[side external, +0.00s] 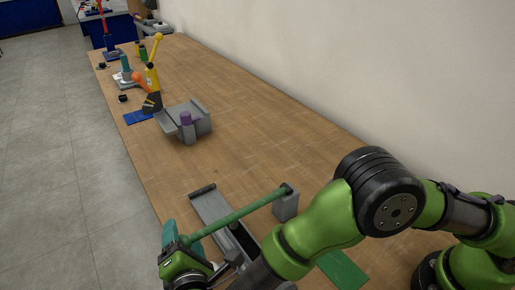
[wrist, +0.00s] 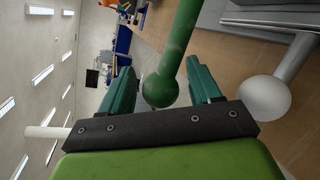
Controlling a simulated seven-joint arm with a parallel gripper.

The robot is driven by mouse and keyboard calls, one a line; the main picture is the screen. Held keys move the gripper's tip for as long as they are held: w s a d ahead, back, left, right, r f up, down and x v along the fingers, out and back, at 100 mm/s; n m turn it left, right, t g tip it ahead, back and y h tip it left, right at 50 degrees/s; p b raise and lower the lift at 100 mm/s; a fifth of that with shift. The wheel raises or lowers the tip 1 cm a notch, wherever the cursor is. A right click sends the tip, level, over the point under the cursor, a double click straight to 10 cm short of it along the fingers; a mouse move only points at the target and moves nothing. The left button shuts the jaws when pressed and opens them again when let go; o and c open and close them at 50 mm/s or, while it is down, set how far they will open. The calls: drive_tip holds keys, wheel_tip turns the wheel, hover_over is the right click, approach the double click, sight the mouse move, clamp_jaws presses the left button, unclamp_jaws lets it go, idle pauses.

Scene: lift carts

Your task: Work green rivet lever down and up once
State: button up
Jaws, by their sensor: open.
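The green lever (side external: 238,214) is a long rod running from a grey block (side external: 286,205) at its upper right down to my gripper at its lower left. In the wrist view the green lever (wrist: 178,50) ends in a round green knob (wrist: 160,91) between my teal fingers. My gripper (side external: 182,238) is open, with one finger on each side of the lever's knob end; it also shows in the wrist view (wrist: 160,70). Gaps show between the knob and both fingers there. My arm hides part of the lever's base.
A grey tray-like part (side external: 210,207) lies beside the lever on the wooden table (side external: 290,140). A pale ball-ended rod (wrist: 264,98) stands close to my right finger in the wrist view. A grey fixture with a purple knob (side external: 186,118) and other coloured devices stand farther back.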

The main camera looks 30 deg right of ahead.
drive_tip(key=shift+w+d+f, duration=0.15)
drive_tip(key=shift+w, duration=0.35)
clamp_jaws()
